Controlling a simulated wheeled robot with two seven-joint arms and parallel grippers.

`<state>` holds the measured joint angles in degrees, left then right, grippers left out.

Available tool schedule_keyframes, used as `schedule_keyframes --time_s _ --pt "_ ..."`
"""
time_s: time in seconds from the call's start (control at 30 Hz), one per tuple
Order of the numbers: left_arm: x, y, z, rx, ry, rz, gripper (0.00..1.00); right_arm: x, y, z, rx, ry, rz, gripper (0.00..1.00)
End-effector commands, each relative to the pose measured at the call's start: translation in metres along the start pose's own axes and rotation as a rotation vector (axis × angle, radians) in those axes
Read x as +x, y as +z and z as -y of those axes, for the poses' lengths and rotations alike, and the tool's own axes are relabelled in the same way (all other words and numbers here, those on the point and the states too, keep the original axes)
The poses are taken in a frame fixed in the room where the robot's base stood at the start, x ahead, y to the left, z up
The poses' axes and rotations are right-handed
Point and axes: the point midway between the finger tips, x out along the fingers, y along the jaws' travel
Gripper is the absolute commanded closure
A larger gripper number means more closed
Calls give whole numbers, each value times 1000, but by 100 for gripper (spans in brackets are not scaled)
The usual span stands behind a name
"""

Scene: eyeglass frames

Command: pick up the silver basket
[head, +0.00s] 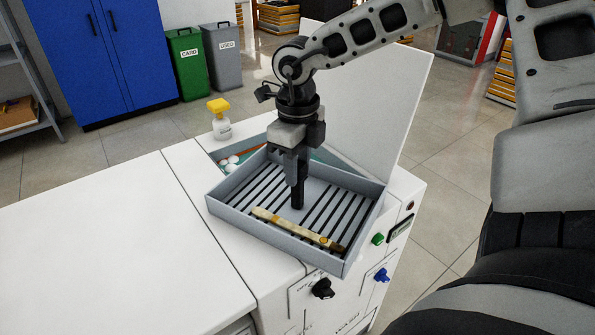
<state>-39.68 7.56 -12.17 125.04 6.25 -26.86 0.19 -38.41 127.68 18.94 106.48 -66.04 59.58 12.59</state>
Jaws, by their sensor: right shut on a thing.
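The silver basket (235,214) is a shallow grey tray with a slotted floor, at the middle of the head view. My right gripper (297,190) comes down from above at its far wall, with a dark finger showing inside the basket. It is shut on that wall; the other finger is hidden. The basket looks held over the white machine (186,165), turned at an angle, its near corner in front of the control panel. A yellowish eyeglass part (296,229) lies across the slots. My left gripper is out of view.
Behind the basket is an open well with small white and orange items (232,163). A raised white lid (385,100) stands behind my right arm. A yellow-topped bottle (220,118) stands at the back edge. The white counter (95,245) at left is clear.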

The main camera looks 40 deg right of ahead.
Motion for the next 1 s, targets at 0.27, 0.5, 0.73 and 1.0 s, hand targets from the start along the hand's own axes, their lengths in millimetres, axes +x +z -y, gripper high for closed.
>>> schedule_keyframes --time_s 0.27,0.5,0.73,1.0 --pt "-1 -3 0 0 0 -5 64 -18 2 0 -1 -3 5 100" --pt "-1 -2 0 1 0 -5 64 -42 -6 -4 -2 -1 6 100" --pt "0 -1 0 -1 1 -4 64 -73 -28 -17 -2 -1 8 100" --pt "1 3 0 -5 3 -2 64 -104 -69 -40 -2 -1 9 100"
